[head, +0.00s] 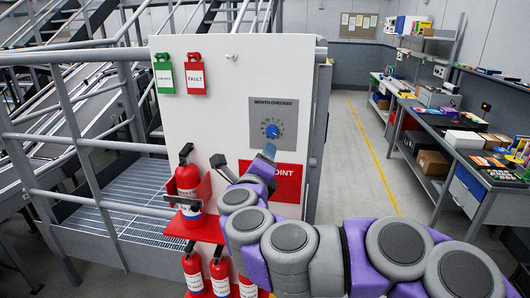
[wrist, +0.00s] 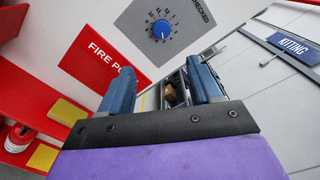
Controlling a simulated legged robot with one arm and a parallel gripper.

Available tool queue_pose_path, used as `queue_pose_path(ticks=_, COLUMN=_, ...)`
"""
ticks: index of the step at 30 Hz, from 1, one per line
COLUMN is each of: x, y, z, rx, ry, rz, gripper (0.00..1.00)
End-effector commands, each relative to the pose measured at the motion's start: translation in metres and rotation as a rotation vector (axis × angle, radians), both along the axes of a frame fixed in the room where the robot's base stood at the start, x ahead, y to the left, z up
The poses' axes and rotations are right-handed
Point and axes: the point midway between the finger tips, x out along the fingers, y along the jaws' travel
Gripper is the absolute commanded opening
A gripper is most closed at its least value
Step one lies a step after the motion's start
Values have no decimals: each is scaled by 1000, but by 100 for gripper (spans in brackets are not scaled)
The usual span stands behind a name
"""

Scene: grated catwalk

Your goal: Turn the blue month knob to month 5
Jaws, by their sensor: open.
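The blue month knob (head: 272,131) sits in the middle of a grey plate (head: 257,112) marked "MONTH CHECKED" on the white panel.
A red fire point sign (head: 288,184) is below the plate. Red fire extinguishers (head: 188,182) stand on red shelves at left. Green and red tags (head: 195,75) hang at the panel's upper left. Railings are left; a cluttered workbench (head: 465,150) is right.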

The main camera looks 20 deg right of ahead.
Motion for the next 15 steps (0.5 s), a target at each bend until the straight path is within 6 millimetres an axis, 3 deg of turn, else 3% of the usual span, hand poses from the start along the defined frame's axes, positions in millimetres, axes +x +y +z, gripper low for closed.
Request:
queue_pose_path(ticks=6, x=-13, y=9, z=0, rx=2, ry=-1, rz=1, gripper=64)
queue_pose_path(ticks=15, x=-15, y=10, z=0, rx=2, ry=0, rz=0, gripper=64)
